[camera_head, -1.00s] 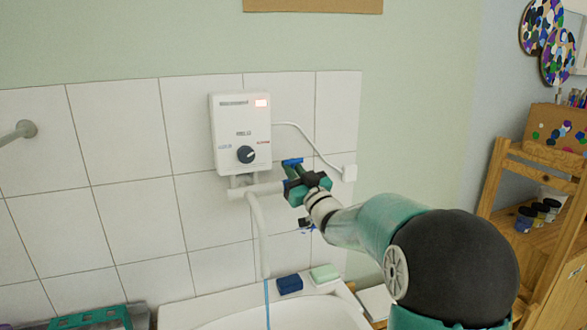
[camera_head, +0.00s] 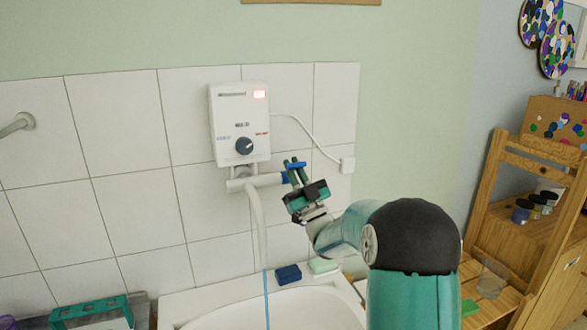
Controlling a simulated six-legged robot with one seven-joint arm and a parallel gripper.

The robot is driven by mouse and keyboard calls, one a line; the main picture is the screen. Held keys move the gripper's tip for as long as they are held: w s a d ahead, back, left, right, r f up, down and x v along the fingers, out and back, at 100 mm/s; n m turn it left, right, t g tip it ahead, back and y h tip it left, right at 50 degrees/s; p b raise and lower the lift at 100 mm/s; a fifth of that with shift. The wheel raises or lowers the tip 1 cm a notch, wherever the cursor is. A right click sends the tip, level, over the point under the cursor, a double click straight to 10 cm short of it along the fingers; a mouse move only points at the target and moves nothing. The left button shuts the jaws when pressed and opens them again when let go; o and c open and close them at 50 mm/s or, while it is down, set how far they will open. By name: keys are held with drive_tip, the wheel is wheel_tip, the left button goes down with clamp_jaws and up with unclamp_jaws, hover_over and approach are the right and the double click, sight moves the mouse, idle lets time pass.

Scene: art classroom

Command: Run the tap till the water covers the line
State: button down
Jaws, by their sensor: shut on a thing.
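A white water heater (camera_head: 240,124) with a dark dial and a lit red display hangs on the tiled wall. Below it a white tap body (camera_head: 262,181) carries a blue handle (camera_head: 294,165) at its right end. My gripper (camera_head: 295,172) is shut on the blue handle. A white spout pipe (camera_head: 258,225) hangs down from the tap, and a thin blue stream of water (camera_head: 266,296) falls from it into the white sink (camera_head: 300,312). The sink's inside is cut off by the lower edge, so neither the line nor the water level shows.
A blue sponge (camera_head: 288,274) and a pale green soap (camera_head: 323,265) lie on the sink's back ledge. A green rack (camera_head: 92,312) stands at lower left. A wooden shelf (camera_head: 530,215) with paint jars stands at right, with a clear glass (camera_head: 492,279) on it.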

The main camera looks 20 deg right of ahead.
drive_tip(key=shift+r, duration=0.1)
drive_tip(key=c, duration=1.6)
unclamp_jaws()
drive_tip(key=shift+o, duration=0.2)
drive_tip(key=v, duration=1.4)
drive_tip(key=shift+w+r, duration=0.1)
drive_tip(key=shift+r, duration=0.05)
